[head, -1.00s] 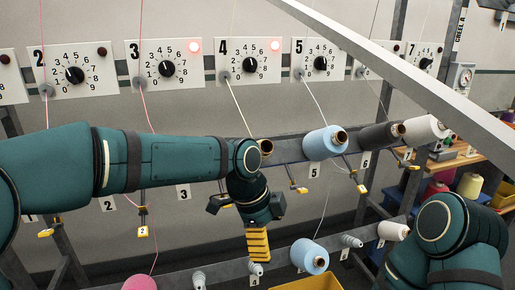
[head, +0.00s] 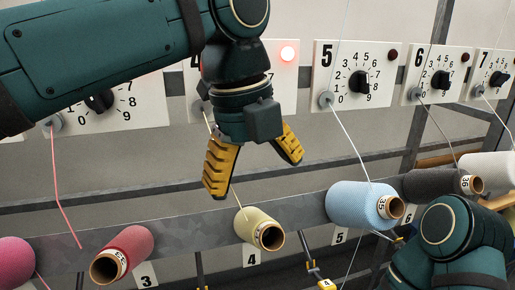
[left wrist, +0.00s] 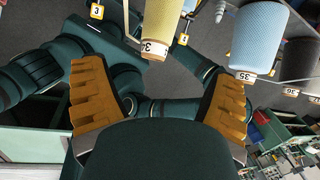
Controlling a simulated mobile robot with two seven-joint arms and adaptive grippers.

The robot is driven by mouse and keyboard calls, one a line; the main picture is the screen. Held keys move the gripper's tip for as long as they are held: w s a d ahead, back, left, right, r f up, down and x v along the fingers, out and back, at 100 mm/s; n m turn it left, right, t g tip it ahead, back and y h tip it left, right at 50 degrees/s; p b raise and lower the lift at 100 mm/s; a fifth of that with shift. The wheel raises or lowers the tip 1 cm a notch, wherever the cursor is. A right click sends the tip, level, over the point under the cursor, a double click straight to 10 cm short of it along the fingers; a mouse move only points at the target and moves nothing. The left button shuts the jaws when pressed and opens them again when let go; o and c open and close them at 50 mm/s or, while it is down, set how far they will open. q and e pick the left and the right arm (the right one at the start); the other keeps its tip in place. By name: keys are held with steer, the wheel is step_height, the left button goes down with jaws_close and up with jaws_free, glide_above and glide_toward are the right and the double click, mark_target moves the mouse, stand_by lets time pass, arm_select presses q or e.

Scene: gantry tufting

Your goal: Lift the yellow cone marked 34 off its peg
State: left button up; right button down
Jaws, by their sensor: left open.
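The yellow cone marked 34 (head: 258,229) lies nearly level on its peg above the 4 label, its open brown end facing me. In the left wrist view the yellow cone (left wrist: 163,22) shows at the top centre with its 34 tag. My left gripper (head: 252,158) is open and empty above the cone, its yellow ridged fingers apart and pointing down. In the left wrist view the left gripper (left wrist: 157,100) has one finger on each side, with the cone beyond the gap and not between the pads. The peg is hidden inside the cone. My right gripper is not in view.
A red cone (head: 122,254) sits left of the yellow one; a light blue cone marked 35 (head: 364,205) and a dark grey cone marked 36 (head: 440,184) sit right. A thread runs up behind my left gripper. Dial panels (head: 358,75) stand behind. My right arm fills the lower right.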

mark_target(272, 245)
arm_select(q)
steer(key=shift+s+f, duration=0.2)
steer(key=shift+f, duration=0.1)
steer(key=f+b, duration=0.1)
steer(key=f, duration=0.3)
steer(key=d+f+b, duration=0.1)
steer(key=f, duration=0.3)
steer(key=w+d+f+b, duration=0.1)
steer(key=f, duration=0.3)
steer(key=shift+f+b, duration=0.3)
steer(key=shift+f, duration=0.1)
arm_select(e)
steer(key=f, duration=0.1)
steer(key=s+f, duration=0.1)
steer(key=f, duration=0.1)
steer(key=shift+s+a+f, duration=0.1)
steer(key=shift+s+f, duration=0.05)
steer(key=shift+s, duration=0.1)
arm_select(q)
jaws_close()
steer(key=shift+s+r, duration=0.1)
steer(key=shift+r, duration=0.05)
steer(key=shift+s+d+r+p, duration=0.15)
steer(key=shift+s+r+p, duration=0.1)
steer(key=shift+p, duration=0.15)
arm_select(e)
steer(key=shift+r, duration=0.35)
arm_select(q)
steer(key=shift+s, duration=0.1)
